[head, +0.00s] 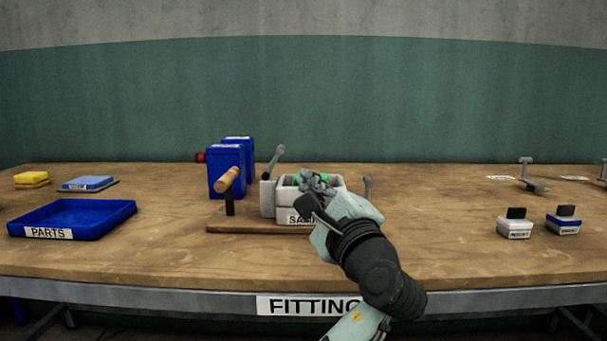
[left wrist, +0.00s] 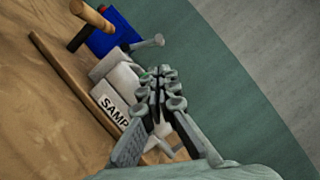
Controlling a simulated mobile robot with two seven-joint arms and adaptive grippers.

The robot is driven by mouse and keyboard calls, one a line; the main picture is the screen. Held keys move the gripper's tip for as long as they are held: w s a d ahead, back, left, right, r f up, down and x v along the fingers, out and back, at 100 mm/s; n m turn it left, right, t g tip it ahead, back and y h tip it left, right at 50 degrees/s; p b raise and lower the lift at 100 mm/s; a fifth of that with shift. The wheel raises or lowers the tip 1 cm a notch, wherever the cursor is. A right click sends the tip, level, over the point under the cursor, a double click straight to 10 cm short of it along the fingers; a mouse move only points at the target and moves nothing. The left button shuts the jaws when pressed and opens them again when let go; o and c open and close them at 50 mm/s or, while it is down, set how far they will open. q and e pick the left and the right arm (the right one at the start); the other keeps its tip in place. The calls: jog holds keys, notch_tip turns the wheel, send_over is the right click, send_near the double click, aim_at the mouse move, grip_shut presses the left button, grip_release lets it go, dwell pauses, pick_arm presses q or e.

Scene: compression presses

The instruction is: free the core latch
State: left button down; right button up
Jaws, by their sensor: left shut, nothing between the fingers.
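A press stands on a wooden board (head: 228,228) in the middle of the bench. Its pale grey box (head: 284,214) carries a label beginning "SAM", partly hidden by my left gripper (head: 314,182). A grey lever (head: 274,160) leans up at the box's left side, and a smaller grey post (head: 368,188) stands at its right. I cannot tell which is the core latch. Something green shows inside the box. My left gripper is shut and empty, its fingertips over the box; in the left wrist view the fingertips (left wrist: 160,78) overlap the box (left wrist: 124,82). Contact is unclear.
Two blue blocks (head: 226,170) and a wooden-handled lever (head: 229,180) stand left of the box. A blue PARTS tray (head: 85,214) lies at the left. Two small labelled blocks (head: 514,228) (head: 564,222) sit at the right. Bare bench lies between them and the press.

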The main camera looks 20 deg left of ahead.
aim_at(274, 161)
pick_arm(q)
jog(key=x, duration=0.7)
jog(key=shift+w+a+r, duration=0.1)
jog(key=shift+r, duration=0.05)
jog(key=shift+w+a+r, duration=0.1)
jog(key=shift+w+a, duration=0.3)
jog(key=shift+w, duration=0.15)
pick_arm(e)
jog(key=shift+s+d+f+g, duration=0.3)
jog(key=shift+s+d+f, duration=0.05)
jog(key=shift+d, duration=0.05)
jog(key=shift+s, duration=0.1)
